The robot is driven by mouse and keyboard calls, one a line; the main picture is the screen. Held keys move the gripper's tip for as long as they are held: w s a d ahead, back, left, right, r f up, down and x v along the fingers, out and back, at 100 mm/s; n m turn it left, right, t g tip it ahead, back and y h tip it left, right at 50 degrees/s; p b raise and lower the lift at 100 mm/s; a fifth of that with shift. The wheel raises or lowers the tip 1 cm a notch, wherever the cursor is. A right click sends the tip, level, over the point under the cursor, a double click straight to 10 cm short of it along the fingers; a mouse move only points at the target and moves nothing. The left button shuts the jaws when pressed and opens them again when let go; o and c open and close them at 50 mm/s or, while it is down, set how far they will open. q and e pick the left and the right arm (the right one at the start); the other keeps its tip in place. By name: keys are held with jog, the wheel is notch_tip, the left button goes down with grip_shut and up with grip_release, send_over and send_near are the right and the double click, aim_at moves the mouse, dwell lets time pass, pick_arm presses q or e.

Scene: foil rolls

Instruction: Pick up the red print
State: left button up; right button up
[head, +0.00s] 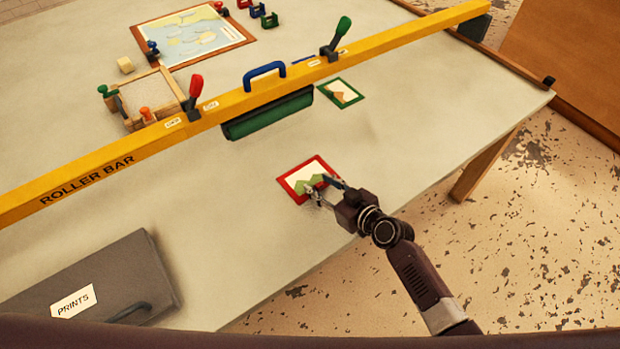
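The red print (291,186) is a small card with a red border and a green and pale picture, lying on the table in the middle of the head view. My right gripper (322,190) comes in from the lower right. Its fingertips are over the print's right part and hide some of it. The two fingers are apart, with a gap between them. I cannot tell whether a fingertip touches the print. My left gripper is not in view.
The yellow roller bar (100,170) with a green roller (270,115) and levers crosses the table. A green-bordered print (341,93) lies near it. A grey PRINTS box (110,270) sits at lower left. The table (240,250) is clear around the red print.

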grip_shut()
dwell(0.4)
